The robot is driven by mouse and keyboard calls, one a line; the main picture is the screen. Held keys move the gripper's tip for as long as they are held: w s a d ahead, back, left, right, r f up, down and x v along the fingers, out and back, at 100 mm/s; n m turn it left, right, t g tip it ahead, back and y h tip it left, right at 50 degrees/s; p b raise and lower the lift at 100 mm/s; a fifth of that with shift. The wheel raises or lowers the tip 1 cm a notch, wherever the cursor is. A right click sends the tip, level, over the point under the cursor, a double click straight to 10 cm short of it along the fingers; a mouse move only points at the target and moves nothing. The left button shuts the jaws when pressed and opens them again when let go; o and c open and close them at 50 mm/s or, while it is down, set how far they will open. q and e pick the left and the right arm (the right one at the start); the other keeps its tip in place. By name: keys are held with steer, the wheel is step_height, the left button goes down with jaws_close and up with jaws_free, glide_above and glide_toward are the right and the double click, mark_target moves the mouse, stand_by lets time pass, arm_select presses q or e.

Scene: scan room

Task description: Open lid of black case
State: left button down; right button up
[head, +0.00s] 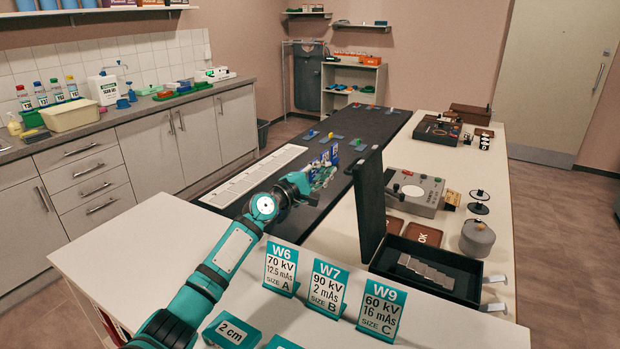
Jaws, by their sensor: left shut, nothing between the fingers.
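The black case (428,289) stands on the white table at the right. Its lid (371,208) stands upright at the case's left side, so the case is open. A grey stepped metal block (426,271) lies inside. My left gripper (322,180) is over the dark mat, left of the lid and apart from it. It is shut and empty, and partly hidden among small blue and white cards behind it. My right gripper is not in view.
Teal cards W6 (281,269), W7 (328,287) and W9 (381,310) stand in front of the case.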

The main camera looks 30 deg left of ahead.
mark_target(362, 164)
arm_select(q)
steer(key=d+p, duration=0.1)
steer(key=d+r+p, duration=0.1)
steer(key=d, duration=0.1)
steer(key=shift+s+d+r, duration=0.1)
steer(key=shift+d+r, duration=0.05)
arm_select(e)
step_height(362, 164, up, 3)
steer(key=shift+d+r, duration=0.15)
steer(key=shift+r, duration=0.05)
arm_select(q)
steer(key=shift+r, duration=0.1)
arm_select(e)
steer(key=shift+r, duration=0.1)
arm_select(q)
steer(key=d+r+m+p, duration=0.1)
steer(key=d+p, duration=0.1)
steer(key=p, duration=0.1)
steer(key=d+r+m+p, duration=0.1)
steer(key=d+p, duration=0.1)
steer(key=p, duration=0.1)
steer(key=d+r+m+g+p, duration=0.1)
steer(key=d+p, duration=0.2)
steer(key=shift+w+h, duration=0.2)
steer(key=shift+h, duration=0.1)
steer(key=shift+m, duration=0.3)
steer(key=shift+f, duration=0.1)
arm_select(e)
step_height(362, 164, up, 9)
